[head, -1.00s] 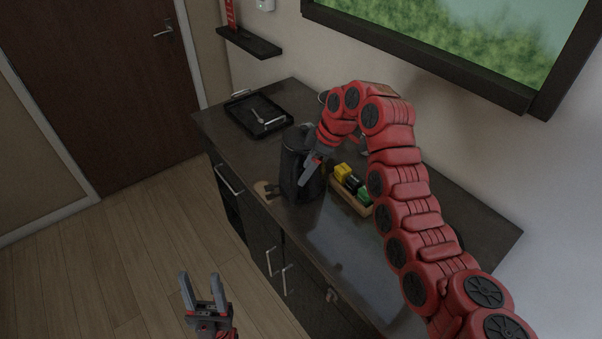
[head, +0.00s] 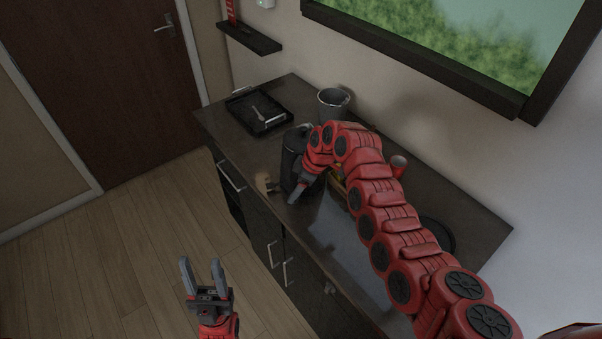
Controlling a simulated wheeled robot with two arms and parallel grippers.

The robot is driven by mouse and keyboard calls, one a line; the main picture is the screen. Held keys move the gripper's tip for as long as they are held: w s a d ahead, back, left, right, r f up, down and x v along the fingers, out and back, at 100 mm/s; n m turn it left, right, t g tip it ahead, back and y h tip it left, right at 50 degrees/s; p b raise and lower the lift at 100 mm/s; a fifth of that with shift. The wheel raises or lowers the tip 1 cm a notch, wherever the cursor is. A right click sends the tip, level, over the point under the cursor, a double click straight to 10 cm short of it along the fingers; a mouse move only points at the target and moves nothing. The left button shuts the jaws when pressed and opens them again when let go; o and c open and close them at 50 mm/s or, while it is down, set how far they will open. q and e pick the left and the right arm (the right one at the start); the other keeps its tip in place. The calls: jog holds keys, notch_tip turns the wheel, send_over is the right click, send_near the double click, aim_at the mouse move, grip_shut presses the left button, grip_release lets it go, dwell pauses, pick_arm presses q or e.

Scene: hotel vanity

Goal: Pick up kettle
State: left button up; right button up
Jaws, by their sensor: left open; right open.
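The dark kettle (head: 291,158) stands upright on the dark vanity counter, partly hidden behind my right arm and gripper. My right gripper (head: 294,198) is open at the kettle's right and near side, low down by its body, pointing down and left. I cannot tell whether it touches the kettle. My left gripper (head: 202,264) is open and empty, over the floor in front of the cabinet, pointing up in the picture.
A black tray (head: 238,107) with a spoon-like item lies at the counter's far left. A grey bucket (head: 333,103) stands at the wall. A cup (head: 398,165) and a dark round plate (head: 438,234) are beside my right arm. My arm mostly hides a wooden box (head: 337,186).

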grip_shut()
jog(key=shift+w+r, duration=0.1)
dwell(1.2)
